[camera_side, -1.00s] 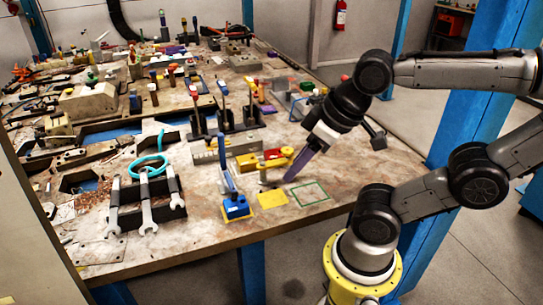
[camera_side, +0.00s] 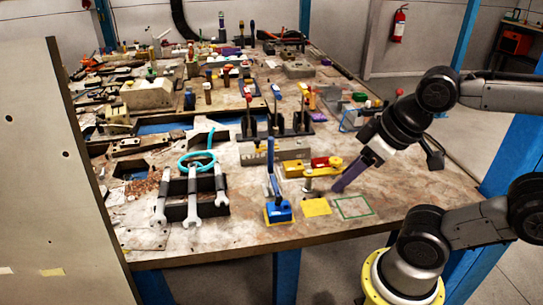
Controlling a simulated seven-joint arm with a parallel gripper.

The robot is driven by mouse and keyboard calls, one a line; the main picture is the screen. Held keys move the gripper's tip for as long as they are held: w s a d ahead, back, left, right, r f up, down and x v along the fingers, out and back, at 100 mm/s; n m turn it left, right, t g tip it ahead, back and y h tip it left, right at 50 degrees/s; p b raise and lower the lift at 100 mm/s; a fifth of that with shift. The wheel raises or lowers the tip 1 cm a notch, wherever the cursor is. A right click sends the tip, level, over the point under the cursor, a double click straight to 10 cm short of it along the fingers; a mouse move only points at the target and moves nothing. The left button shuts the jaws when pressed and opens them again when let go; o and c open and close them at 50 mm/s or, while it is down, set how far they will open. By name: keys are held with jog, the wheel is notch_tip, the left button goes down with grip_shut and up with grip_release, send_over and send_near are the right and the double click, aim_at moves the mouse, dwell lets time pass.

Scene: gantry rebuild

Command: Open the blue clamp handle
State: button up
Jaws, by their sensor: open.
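The blue clamp (camera_side: 278,211) stands near the front edge of the table, on a yellow-outlined spot. Its blue handle (camera_side: 271,168) points almost straight up. My gripper (camera_side: 338,189) comes in from the right with its purple fingers slanting down to the left. The fingertips are to the right of the blue clamp and apart from it, close to the yellow clamp arm (camera_side: 322,171). My gripper is open, though the gap between the fingers is hard to see from this side. I see nothing held in it.
A yellow square (camera_side: 316,207) and a green-outlined square (camera_side: 354,207) lie flat right of the blue clamp. A black rack with wrenches (camera_side: 192,197) stands to its left. The table front (camera_side: 230,252) is clear.

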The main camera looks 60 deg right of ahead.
jog(key=shift+o, duration=0.3)
jog(key=d+r+n+g+h, duration=0.1)
jog(key=d+n+g+h, duration=0.35)
jog(key=d, duration=0.35)
jog(key=w+d+r+n+g+h, duration=0.2)
jog(key=w+d+n+g+h, duration=0.1)
jog(key=w+h, duration=0.1)
jog(key=n+t+h, duration=0.3)
jog(key=n+h, duration=0.5)
send_near(271, 156)
jog(key=s+d+r, duration=0.3)
jog(key=d+r, duration=0.2)
jog(key=r, duration=0.4)
jog(key=w+a+f+n+t+h, duration=0.1)
jog(key=w+a+f+n+t, duration=0.1)
jog(key=a+f+n, duration=0.45)
jog(key=w+d+f+m, duration=0.1)
jog(key=w+d+m, duration=0.1)
jog(key=d, duration=1.3)
jog(key=shift+w, duration=0.4)
